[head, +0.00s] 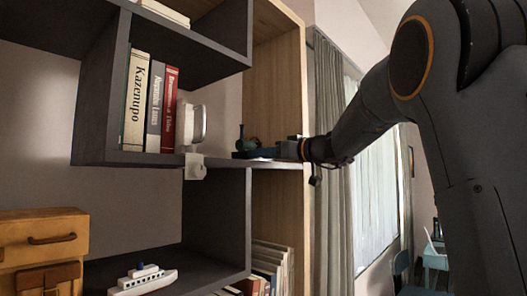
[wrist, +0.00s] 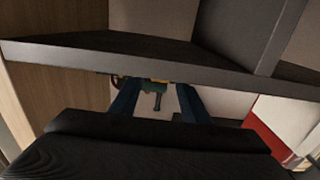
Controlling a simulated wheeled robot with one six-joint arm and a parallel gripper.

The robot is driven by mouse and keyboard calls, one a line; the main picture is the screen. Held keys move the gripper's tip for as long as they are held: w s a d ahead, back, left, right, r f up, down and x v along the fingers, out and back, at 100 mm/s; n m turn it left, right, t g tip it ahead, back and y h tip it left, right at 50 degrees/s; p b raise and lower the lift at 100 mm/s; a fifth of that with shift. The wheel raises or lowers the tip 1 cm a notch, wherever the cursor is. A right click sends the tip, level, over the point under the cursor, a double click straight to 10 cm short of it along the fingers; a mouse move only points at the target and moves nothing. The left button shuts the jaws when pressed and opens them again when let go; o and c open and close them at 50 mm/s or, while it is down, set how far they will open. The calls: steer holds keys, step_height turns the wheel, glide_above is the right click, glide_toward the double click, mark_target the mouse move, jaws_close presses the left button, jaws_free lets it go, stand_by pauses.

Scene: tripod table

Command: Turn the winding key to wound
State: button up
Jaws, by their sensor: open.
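My gripper (head: 262,152) reaches in from the right over the middle shelf, its dark blue fingers level with the shelf top. A small dark green thing (head: 241,143) stands at the fingertips' left end. In the wrist view my gripper (wrist: 155,92) is open, with one blue finger on each side of a small green body with a yellow patch (wrist: 150,87). A dark stem, seemingly the winding key (wrist: 157,102), sticks out from that body between the fingers. I see a gap to each finger. The key's marks and its turned position cannot be made out.
The shelf edge (wrist: 170,62) crosses the wrist view close to the fingers. Books (head: 153,105) and a white item (head: 192,125) stand left of the gripper. A wooden side panel (head: 280,70) rises behind. A toy ship (head: 143,278) sits on a lower shelf.

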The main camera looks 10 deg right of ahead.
steer(key=shift+c, duration=0.2)
steer(key=c, duration=1)
steer(key=m+b, duration=0.1)
steer(key=b, duration=0.2)
steer(key=shift+f+m, duration=0.2)
steer(key=shift+m, duration=0.1)
steer(key=shift+r+m+b, duration=0.1)
steer(key=shift+m+b, duration=0.7)
steer(key=shift+b, duration=0.45)
steer(key=o, duration=1)
steer(key=shift+o, duration=0.2)
